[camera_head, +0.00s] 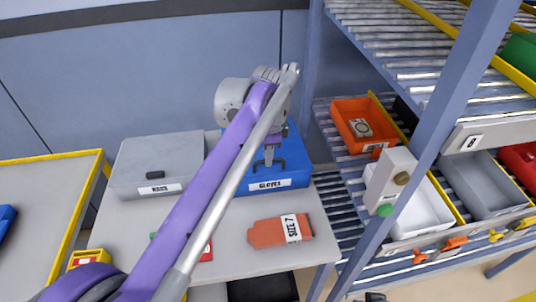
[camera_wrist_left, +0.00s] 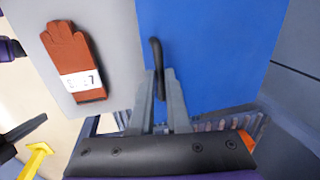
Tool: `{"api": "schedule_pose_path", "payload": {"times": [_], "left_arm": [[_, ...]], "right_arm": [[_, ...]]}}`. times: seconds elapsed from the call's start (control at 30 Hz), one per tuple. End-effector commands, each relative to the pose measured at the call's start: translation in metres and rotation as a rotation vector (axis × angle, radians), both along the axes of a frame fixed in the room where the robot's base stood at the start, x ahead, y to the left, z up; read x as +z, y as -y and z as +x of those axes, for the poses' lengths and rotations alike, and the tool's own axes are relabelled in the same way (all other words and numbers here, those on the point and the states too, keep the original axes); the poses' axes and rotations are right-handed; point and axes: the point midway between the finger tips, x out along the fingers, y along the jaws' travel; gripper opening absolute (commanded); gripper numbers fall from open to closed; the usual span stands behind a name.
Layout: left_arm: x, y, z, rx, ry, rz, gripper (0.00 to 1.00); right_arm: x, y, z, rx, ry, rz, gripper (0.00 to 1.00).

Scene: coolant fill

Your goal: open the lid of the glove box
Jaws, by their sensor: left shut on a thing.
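The glove box (camera_head: 296,181) is a blue box with a white GLOVES label, standing on the grey table in the head view. Its lid looks closed and flat; my arm hides part of it. In the left wrist view the blue lid (camera_wrist_left: 215,50) fills the upper middle and right, with a black handle (camera_wrist_left: 155,52) standing up from it. My left gripper (camera_head: 268,160) points down over the lid. In the left wrist view its fingers (camera_wrist_left: 160,82) are shut on the handle. My right gripper is not clearly seen in either view.
A roller rack with bins (camera_head: 355,112) stands at right, close to the table (camera_head: 240,262).

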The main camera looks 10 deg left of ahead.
Motion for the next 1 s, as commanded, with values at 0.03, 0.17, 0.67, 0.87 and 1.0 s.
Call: {"api": "schedule_pose_path", "payload": {"times": [0.03, 0.17, 0.67, 0.87, 1.0], "left_arm": [[0.0, 0.0, 0.0, 0.0, 0.0, 0.0, 0.0], [0.0, 0.0, 0.0, 0.0, 0.0, 0.0, 0.0], [0.0, 0.0, 0.0, 0.0, 0.0, 0.0, 0.0], [0.001, 0.0, 0.0, 0.0, -0.003, -0.001, 0.0], [0.009, 0.0, 0.002, 0.002, -0.024, -0.009, 0.0]], "right_arm": [[0.0, 0.0, 0.0, 0.0, 0.0, 0.0, 0.0], [0.0, 0.0, 0.0, 0.0, 0.0, 0.0, 0.0], [0.0, 0.0, 0.0, 0.0, 0.0, 0.0, 0.0], [0.001, 0.0, 0.0, 0.0, 0.0, 0.0, 0.0], [0.01, 0.0, 0.002, 0.0, 0.004, 0.0, 0.0]]}}
